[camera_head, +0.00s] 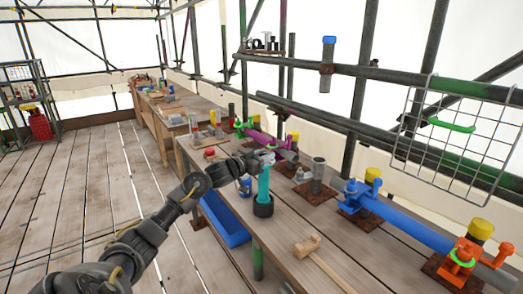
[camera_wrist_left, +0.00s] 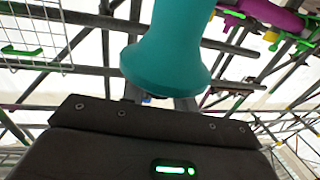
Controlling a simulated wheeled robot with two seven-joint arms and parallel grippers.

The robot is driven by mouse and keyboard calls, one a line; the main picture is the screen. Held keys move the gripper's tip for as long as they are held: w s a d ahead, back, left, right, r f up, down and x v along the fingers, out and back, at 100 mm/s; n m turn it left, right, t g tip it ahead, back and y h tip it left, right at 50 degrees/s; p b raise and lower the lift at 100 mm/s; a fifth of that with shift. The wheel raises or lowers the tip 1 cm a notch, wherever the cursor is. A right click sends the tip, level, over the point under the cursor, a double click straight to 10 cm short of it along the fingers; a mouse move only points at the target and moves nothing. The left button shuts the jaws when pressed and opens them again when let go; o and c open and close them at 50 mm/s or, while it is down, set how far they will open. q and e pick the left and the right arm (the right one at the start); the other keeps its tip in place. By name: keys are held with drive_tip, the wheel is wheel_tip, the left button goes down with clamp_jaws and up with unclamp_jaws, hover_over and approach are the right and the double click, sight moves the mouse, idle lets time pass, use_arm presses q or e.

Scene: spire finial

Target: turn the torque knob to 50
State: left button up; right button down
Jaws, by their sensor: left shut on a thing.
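A teal upright tool (camera_head: 264,184) stands with its lower end in a black round cup or collar (camera_head: 263,205) on the wooden bench. My left gripper (camera_head: 264,158) is shut on the tool's top end. In the left wrist view, the smooth teal flared body (camera_wrist_left: 168,50) fills the top middle, above my dark gripper housing. The fingertips are hidden there. No knob scale or number can be read, so I cannot tell the torque setting. My right gripper is not in view.
A wooden mallet (camera_head: 306,246) lies on the bench in front. A blue pipe (camera_head: 405,223) with orange and blue clamps runs to the right. Behind are a grey upright tube (camera_head: 318,175) and a magenta pipe (camera_head: 262,137). A blue bin (camera_head: 225,222) sits below the bench.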

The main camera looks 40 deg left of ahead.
use_arm(q)
drive_tip(key=n+y, duration=0.1)
drive_tip(key=y, duration=0.1)
drive_tip(key=shift+d+n+y+p, duration=0.15)
drive_tip(key=shift+n+y+p, duration=0.25)
drive_tip(key=shift+n+y, duration=0.5)
drive_tip(key=shift+y, duration=0.1)
drive_tip(key=n+g+y+b, duration=0.1)
drive_tip(key=n+y, duration=0.1)
drive_tip(key=y, duration=0.2)
drive_tip(key=shift+f+n, duration=0.15)
drive_tip(key=shift+n, duration=0.25)
drive_tip(key=shift+n+g+y+b, duration=0.45)
drive_tip(key=shift+n+g+y, duration=0.2)
drive_tip(key=shift+y, duration=0.65)
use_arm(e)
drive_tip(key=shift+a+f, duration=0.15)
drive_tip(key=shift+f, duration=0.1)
use_arm(q)
drive_tip(key=o, duration=0.9)
drive_tip(key=shift+o, duration=0.2)
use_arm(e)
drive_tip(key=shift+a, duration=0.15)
